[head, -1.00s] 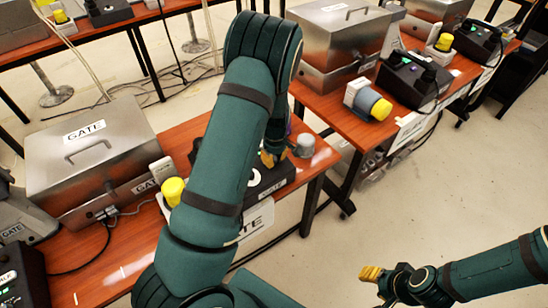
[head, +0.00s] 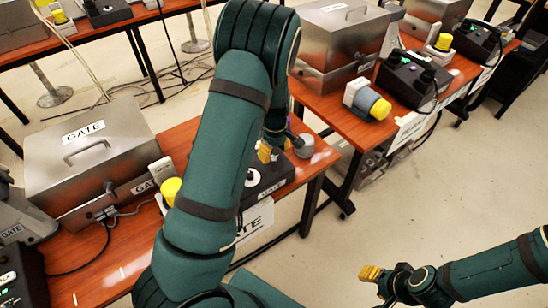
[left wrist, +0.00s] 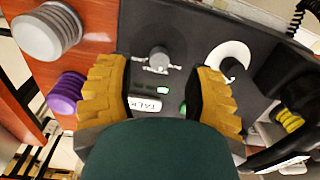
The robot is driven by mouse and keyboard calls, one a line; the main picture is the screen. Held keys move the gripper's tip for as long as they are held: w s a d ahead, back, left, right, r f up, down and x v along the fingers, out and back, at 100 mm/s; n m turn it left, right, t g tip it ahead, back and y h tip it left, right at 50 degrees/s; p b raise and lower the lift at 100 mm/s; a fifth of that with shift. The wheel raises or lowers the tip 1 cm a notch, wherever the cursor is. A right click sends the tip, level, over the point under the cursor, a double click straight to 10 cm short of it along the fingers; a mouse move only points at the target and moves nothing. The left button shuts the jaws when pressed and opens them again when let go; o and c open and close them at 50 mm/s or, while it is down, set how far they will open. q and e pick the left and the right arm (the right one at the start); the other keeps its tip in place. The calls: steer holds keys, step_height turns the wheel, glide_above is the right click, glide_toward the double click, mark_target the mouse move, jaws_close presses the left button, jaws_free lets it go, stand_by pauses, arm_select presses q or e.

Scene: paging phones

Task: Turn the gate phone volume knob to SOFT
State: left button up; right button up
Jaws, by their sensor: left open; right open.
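The gate phone (head: 268,184) is a black box on the orange-brown table, partly hidden by my left arm. In the left wrist view its dark panel (left wrist: 190,30) carries a grey knob (left wrist: 158,58) with white marks below it, too small to read. To the right is a white disc (left wrist: 219,53) with a dark centre. A TALK label (left wrist: 146,103) and a small green light sit lower. My left gripper (head: 268,152) is open over the panel, its yellow fingers (left wrist: 165,68) on either side of the grey knob, seemingly not touching it. My right gripper (head: 371,273) is open and empty, away from the table.
A grey cylinder (head: 304,146) and a purple ribbed piece (left wrist: 66,95) are beside the phone. A yellow-capped item (head: 171,190) and a steel GATE box (head: 90,150) stand left. Another table (head: 345,117) with similar devices is at right. The floor between is clear.

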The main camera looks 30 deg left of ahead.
mark_target(275, 159)
arm_select(q)
step_height(275, 159, up, 8)
steer(key=shift+d, duration=0.15)
stand_by(0.6)
